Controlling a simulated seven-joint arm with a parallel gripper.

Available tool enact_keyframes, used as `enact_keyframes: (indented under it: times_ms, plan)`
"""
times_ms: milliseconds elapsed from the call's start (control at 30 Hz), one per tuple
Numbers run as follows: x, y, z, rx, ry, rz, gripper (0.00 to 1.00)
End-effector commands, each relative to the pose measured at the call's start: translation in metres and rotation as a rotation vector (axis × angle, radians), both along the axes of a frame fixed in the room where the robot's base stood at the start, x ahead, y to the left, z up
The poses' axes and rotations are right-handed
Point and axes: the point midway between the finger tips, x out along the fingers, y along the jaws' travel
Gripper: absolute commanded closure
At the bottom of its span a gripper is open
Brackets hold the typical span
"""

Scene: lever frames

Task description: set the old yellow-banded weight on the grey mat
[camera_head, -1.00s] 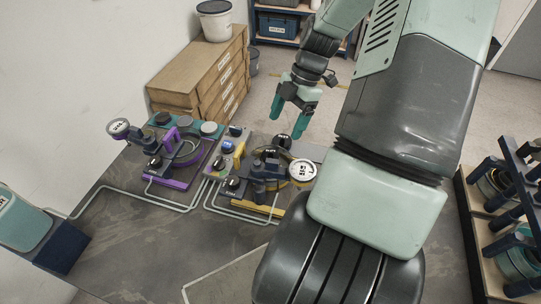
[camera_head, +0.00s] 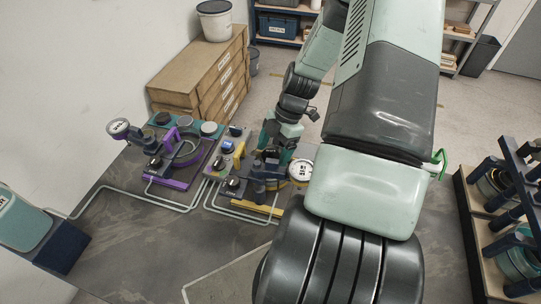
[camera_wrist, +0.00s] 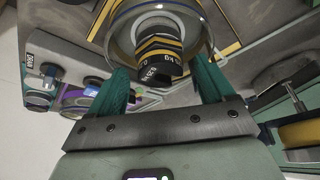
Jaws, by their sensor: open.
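My gripper (camera_wrist: 165,72) is open in the wrist view, with one teal finger on each side of a dark weight (camera_wrist: 158,68) with yellow bands and pale lettering. The weight stands inside or in front of a clear round rim; I cannot tell whether the fingers touch it. In the head view my gripper (camera_head: 273,134) is low over the right-hand lever frame, and the weight is mostly hidden there. A grey area with a pale border (camera_head: 232,280), perhaps the grey mat, lies at the front of the table, partly hidden by my arm.
The right lever frame has a white round dial (camera_head: 300,170) close to my gripper. A purple-based lever frame (camera_head: 180,165) stands to its left. Pale tubing (camera_head: 130,194) crosses the table. A rack (camera_head: 510,200) stands at the right.

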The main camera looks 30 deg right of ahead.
Motion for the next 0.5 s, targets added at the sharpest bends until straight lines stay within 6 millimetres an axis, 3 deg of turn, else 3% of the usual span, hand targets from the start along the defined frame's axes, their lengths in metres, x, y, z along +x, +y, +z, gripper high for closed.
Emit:
enact_keyframes:
  times_ms: [67, 500]
  plan:
    - [0.0, -0.0001, 0.0002, 0.0, 0.0, 0.0, 0.21]
    - [0.0, -0.0001, 0.0005, 0.0, 0.0, 0.0, 0.88]
